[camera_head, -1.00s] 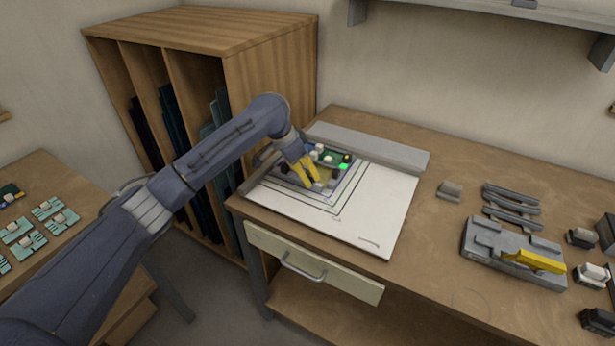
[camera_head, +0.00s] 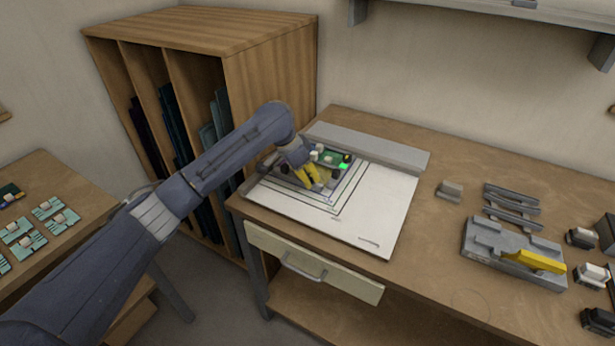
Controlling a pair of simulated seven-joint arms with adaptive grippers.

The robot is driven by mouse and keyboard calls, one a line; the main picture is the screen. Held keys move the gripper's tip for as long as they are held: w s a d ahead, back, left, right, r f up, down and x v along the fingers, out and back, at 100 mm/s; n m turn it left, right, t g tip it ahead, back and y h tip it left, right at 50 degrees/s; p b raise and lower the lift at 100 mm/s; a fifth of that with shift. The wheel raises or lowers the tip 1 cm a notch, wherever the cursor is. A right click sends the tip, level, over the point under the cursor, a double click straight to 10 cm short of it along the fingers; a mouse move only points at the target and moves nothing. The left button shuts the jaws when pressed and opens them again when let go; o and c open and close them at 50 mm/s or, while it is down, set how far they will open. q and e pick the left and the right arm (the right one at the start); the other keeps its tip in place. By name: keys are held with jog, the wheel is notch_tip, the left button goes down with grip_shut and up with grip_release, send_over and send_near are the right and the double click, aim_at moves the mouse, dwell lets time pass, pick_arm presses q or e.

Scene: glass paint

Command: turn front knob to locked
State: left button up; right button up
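My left gripper (camera_head: 314,184) has yellow fingers and reaches down at the front edge of a small grey device on the white board. The device carries a green panel (camera_head: 333,158), a bright green patch (camera_head: 344,167), a white block and dark round parts. The front knob is too small and too covered by the fingers to make out clearly. The two fingers show side by side, and I cannot tell if they are closed on anything. My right gripper is not in view.
The white board (camera_head: 385,205) lies on the wooden bench, with a grey rail (camera_head: 375,147) behind it. A grey fixture with a yellow handle (camera_head: 540,261) and several small blocks stand at the right. A wooden rack (camera_head: 270,75) stands behind my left arm.

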pick_arm(q)
grip_shut()
jog(key=shift+w+m+g+h, duration=0.15)
jog(key=shift+m+g, duration=0.35)
jog(key=shift+m, duration=0.75)
jog(key=shift+w+m+g+h, duration=0.15)
jog(key=shift+m+g, duration=0.35)
jog(key=shift+m, duration=0.75)
jog(key=shift+s, duration=0.15)
jog(key=o, duration=0.8)
grip_release()
jog(key=shift+c, duration=0.2)
jog(key=shift+a+r, duration=0.1)
jog(key=v, duration=1.1)
jog(key=shift+r, duration=0.3)
jog(key=shift+a, duration=0.2)
